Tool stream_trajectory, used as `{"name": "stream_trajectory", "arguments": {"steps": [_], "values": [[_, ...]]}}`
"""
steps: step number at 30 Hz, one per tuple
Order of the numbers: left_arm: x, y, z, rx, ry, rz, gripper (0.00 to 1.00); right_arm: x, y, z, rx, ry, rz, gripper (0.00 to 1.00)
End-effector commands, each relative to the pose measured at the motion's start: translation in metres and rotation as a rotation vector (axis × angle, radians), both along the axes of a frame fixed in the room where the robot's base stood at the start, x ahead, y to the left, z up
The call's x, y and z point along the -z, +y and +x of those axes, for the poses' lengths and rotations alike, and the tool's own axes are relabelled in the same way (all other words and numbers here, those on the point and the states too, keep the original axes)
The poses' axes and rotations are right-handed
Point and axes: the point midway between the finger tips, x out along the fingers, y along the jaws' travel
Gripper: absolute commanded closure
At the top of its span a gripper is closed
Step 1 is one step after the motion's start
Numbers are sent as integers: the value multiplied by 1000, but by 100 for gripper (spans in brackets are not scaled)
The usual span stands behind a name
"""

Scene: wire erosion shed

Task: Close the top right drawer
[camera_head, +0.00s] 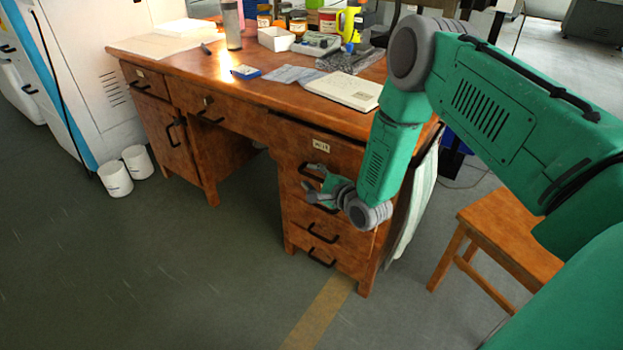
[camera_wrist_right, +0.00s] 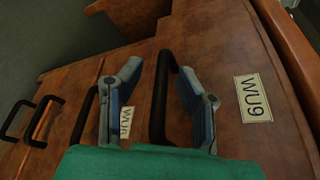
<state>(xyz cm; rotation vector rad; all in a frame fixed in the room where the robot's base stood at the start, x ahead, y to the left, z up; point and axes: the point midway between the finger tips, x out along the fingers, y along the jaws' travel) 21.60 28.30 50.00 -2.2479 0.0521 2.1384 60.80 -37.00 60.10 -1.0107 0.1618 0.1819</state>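The top right drawer (camera_head: 338,158) of the wooden desk has a brown front with a pale label. A dark gap shows along its top edge, so it looks slightly open. My right gripper (camera_head: 312,184) is in front of the right-hand drawers, near the drawer's black handle (camera_head: 309,172). In the right wrist view, my right gripper (camera_wrist_right: 161,75) is open, its two fingers apart. A black handle (camera_wrist_right: 160,100) lies between them in the picture; contact cannot be told. The label WU9 (camera_wrist_right: 253,97) shows to the right. My left gripper is not in view.
Lower drawers with black handles (camera_head: 322,233) sit below. The desk top (camera_head: 200,68) holds a white box (camera_head: 276,39), a pale book (camera_head: 345,90) and a yellow bottle (camera_head: 349,25). A wooden chair (camera_head: 500,225) stands to the right. The floor in front is clear.

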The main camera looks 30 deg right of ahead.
Motion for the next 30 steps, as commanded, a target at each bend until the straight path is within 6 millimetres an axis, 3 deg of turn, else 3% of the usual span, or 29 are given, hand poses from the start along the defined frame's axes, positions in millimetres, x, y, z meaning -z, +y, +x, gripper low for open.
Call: {"name": "stream_trajectory", "arguments": {"steps": [3, 6, 13, 21, 28, 29, 30], "values": [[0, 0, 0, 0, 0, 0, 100, 1, -1, 0, 1, 1, 1, 68], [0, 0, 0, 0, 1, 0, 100, 1, -1, -1, 1, 1, 0, 100], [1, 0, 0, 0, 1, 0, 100, 2, -5, 0, 2, 2, 0, 100], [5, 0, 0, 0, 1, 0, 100, 2, -34, 12, 4, 3, 0, 100], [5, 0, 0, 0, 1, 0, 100, 2, -35, 12, 7, 3, -3, 100], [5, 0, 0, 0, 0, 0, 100, 2, -35, 12, 7, 3, -3, 78], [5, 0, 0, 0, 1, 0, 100, 2, -34, 12, 6, 3, -3, 68]]}}
